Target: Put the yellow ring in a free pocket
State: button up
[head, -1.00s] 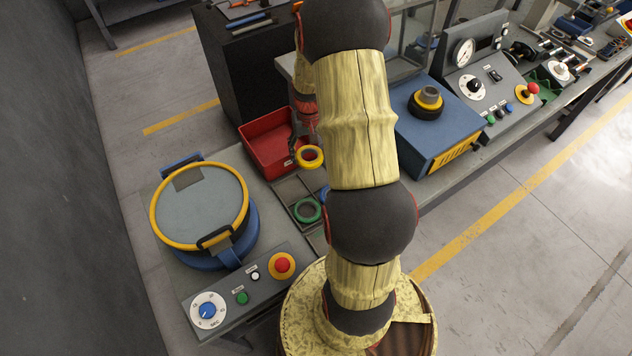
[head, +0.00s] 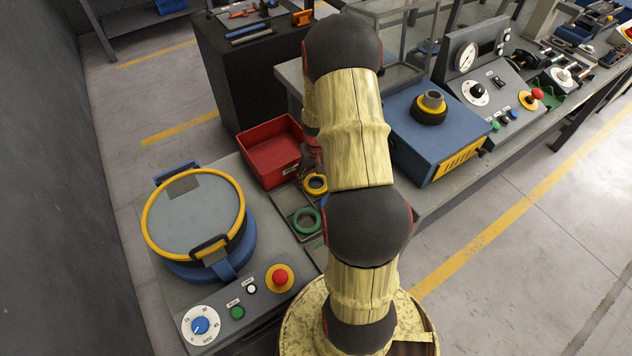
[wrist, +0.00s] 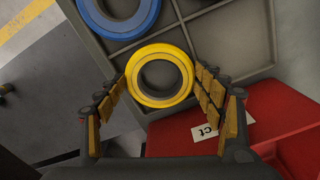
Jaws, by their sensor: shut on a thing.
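The yellow ring (wrist: 160,101) sits between the two fingers of my gripper (wrist: 165,76), which is shut on it. In the head view the yellow ring (head: 315,192) shows beside my arm, near the red bin, with my gripper (head: 311,168) partly hidden. A grey tray with pockets (wrist: 232,40) lies beneath it. One pocket holds a blue ring (wrist: 120,31); the large pocket to its right looks empty. A green ring (head: 297,225) lies in a pocket nearer the head camera. The yellow ring overlaps the tray's bin-side edge in the wrist view; its height above is unclear.
A red bin (head: 268,152) with a white label stands beside the tray. A round yellow-rimmed lidded machine (head: 195,215) and a control panel (head: 240,300) are at left. A blue press base (head: 435,130) stands right of my arm. My arm hides part of the tray.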

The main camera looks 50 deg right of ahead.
jog(key=o, duration=1.4)
notch_tip(320, 180, up, 12)
jog(key=p, duration=0.5)
jog(key=w+a+r+n+t, duration=0.1)
jog(key=w+a+r+n, duration=0.15)
jog(key=a+r, duration=0.6)
jog(key=a+r+n+t+h, duration=0.1)
jog(key=a+r+n+t, duration=0.1)
jog(key=a+r, duration=0.9)
jog(key=s+a+r+n+t, duration=0.1)
jog(key=s+a+r, duration=0.4)
jog(key=s+a, duration=0.1)
jog(key=s+a+r+n+t+y, duration=0.1)
jog(key=s+a+r+n, duration=0.1)
jog(key=s+a+r, duration=0.3)
jog(key=s+a, duration=0.2)
jog(key=a, duration=0.1)
jog(key=shift+s+a+t, duration=0.25)
jog(key=shift+a+t, duration=0.05)
jog(key=shift+n, duration=0.25)
